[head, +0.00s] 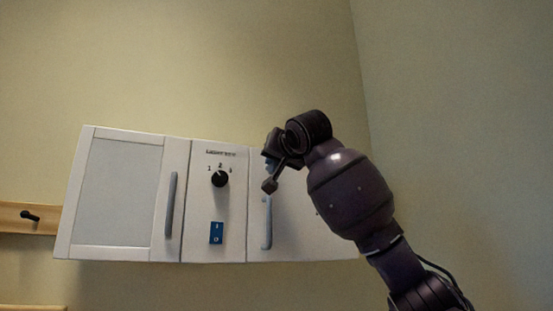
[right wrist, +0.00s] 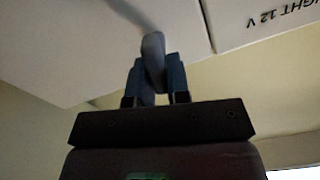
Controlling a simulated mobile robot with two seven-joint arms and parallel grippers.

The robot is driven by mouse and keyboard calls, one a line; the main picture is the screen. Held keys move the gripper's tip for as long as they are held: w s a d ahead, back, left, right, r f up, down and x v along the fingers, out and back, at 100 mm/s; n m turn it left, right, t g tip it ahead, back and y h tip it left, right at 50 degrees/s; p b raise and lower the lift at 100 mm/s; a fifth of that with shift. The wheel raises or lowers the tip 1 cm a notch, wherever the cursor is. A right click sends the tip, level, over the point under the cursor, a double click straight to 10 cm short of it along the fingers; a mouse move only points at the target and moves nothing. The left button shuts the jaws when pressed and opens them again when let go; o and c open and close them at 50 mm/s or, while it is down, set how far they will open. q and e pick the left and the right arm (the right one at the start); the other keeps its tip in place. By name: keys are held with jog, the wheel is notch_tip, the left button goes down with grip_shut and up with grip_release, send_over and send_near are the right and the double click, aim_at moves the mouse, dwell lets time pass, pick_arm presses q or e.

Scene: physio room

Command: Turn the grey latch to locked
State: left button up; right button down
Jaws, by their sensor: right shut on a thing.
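A white wall cabinet shows in the head view. On its right door, a grey upright bar handle (head: 267,228) stands beside the control panel, its upper part close to my right gripper (head: 268,168). In the right wrist view my right gripper (right wrist: 153,72) is shut on a grey bar (right wrist: 152,48), which sits between its two fingers. This bar looks like the handle on the right door. I see no separate grey latch or lock marking; the gripper and arm hide part of the right door. My left gripper is not in view.
The middle panel has a black knob (head: 220,179) with marks 1, 2 and 3, and a blue switch (head: 216,233) below. The left door has a pale pane and its own grey handle (head: 171,205). A wooden rail with a dark peg (head: 30,216) is at far left.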

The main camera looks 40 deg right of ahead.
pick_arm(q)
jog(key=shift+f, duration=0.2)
pick_arm(e)
jog(key=shift+f+m, duration=0.1)
jog(key=shift+m, duration=0.2)
jog(key=shift+f+m+b, duration=0.1)
jog(key=shift+m+b, duration=0.7)
jog(key=shift+b, duration=0.25)
jog(key=shift+d+f+m+b, duration=0.1)
jog(key=shift+m+b, duration=0.5)
jog(key=shift+m, duration=0.2)
jog(key=m+b, duration=0.1)
jog(key=m, duration=0.1)
jog(key=shift+d+f+m, duration=0.1)
jog(key=shift+d+m, duration=0.05)
jog(key=shift+m, duration=0.25)
jog(key=m+b, duration=0.1)
jog(key=m, duration=0.3)
jog(key=shift+d+f, duration=0.1)
jog(key=shift+f, duration=0.05)
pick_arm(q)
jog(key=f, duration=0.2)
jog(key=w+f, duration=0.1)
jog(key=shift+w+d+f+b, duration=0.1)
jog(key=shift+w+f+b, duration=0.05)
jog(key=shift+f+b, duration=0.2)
pick_arm(e)
jog(key=m, duration=0.4)
jog(key=shift+s+d+f, duration=0.1)
jog(key=shift+f, duration=0.05)
